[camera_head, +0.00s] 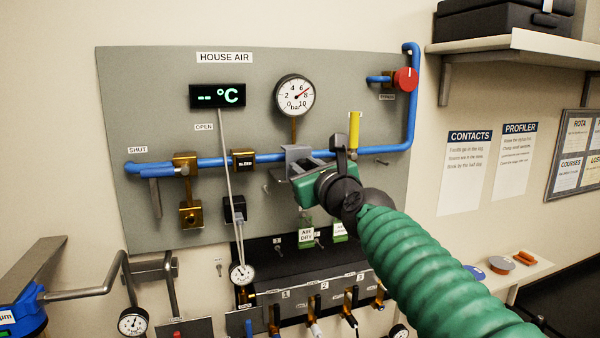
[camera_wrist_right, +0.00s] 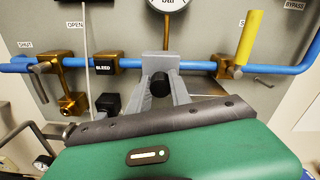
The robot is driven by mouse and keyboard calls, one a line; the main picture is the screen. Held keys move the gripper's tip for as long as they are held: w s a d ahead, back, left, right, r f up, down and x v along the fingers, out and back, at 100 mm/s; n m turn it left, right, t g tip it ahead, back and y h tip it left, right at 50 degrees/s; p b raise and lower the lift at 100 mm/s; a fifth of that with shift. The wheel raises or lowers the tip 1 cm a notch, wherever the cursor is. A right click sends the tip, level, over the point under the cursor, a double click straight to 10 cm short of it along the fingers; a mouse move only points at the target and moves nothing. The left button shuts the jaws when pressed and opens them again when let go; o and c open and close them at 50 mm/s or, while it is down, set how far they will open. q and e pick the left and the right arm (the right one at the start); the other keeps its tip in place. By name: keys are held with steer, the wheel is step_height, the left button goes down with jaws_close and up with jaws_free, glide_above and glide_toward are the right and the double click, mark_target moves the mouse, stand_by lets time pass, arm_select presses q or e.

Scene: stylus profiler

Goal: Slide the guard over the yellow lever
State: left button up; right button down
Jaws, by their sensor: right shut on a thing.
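The yellow lever (camera_head: 354,130) stands upright above the blue pipe, right of the gauge; it also shows in the wrist view (camera_wrist_right: 249,40). The guard appears to be the grey block (camera_head: 297,153) on the pipe, left of the lever and apart from it; in the wrist view it is at the centre (camera_wrist_right: 162,62). My right gripper (camera_head: 302,171) is in front of the guard. In the wrist view its grey fingers (camera_wrist_right: 161,88) are on either side of a black knob in front of the block. My left gripper is out of view.
The blue pipe (camera_head: 225,161) runs across the grey HOUSE AIR panel (camera_head: 140,90). A brass BLEED fitting (camera_head: 243,160) is left of the guard. The pipe between guard and lever looks clear. A brass valve (camera_head: 186,167) is further left; a red knob (camera_head: 405,80) is upper right.

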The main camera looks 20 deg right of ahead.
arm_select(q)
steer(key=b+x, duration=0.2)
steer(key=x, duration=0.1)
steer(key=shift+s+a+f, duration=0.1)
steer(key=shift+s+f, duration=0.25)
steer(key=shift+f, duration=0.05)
arm_select(e)
steer(key=d, duration=0.9)
steer(key=shift+w, duration=0.2)
steer(key=c, duration=1.4)
jaws_free()
steer(key=shift+o, duration=1.1)
steer(key=shift+w+d+f, duration=0.1)
steer(key=shift+w+d, duration=0.05)
steer(key=shift+w, duration=0.05)
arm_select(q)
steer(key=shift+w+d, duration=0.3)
arm_select(e)
steer(key=shift+w+d+f, duration=0.1)
steer(key=shift+d, duration=0.15)
arm_select(q)
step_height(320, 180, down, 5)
steer(key=b, duration=0.5)
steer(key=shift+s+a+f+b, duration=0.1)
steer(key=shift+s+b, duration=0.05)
steer(key=shift+b, duration=0.2)
arm_select(e)
steer(key=s, duration=1.6)
steer(key=shift+s+d, duration=0.35)
steer(key=shift+d, duration=0.05)
